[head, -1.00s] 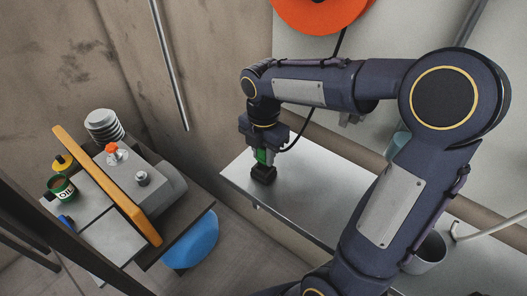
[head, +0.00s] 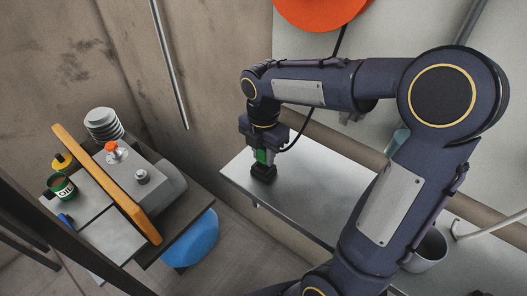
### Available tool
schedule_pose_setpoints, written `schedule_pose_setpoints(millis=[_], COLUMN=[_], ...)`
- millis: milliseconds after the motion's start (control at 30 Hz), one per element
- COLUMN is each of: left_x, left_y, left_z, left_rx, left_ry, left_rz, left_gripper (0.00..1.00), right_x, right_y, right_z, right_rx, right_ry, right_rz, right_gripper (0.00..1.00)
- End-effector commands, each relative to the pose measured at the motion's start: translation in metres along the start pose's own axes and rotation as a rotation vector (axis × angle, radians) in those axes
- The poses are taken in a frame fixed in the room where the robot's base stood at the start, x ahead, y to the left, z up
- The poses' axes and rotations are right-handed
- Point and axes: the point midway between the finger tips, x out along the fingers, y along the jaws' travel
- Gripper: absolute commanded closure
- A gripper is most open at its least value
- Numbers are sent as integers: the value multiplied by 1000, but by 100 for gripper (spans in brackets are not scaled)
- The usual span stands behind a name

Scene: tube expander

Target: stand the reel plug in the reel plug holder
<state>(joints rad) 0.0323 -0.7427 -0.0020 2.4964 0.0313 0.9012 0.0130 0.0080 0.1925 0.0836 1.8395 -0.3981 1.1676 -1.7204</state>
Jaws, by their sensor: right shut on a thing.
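My right gripper (head: 262,166) points down over the left end of the metal shelf. It is shut on the reel plug, which is mostly hidden at this size; a green patch and dark parts show at the jaws. A black cable (head: 297,136) curves from behind my right arm to the gripper. A dark block (head: 263,174) shows right below the jaws, at the shelf surface. I cannot tell whether it is the reel plug holder, or whether the plug is seated or upright in it. My left gripper is not in view.
The metal shelf (head: 300,195) is bare right of the gripper. An orange reel (head: 318,8) hangs on the wall above. A grey bucket (head: 428,252) is at the lower right. A cluttered bench at left holds a green oil can (head: 61,187) and an orange bar (head: 100,180).

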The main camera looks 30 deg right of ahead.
Motion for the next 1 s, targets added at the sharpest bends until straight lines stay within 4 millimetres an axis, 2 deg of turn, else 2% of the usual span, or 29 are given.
schedule_pose_setpoints(millis=[1000], left_x=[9], left_y=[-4], left_z=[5], left_rx=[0], left_ry=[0], left_rz=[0], left_gripper=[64], right_x=[16], right_y=[0], right_z=[0], right_rx=[0], right_ry=[0], right_rz=[0], right_gripper=[100])
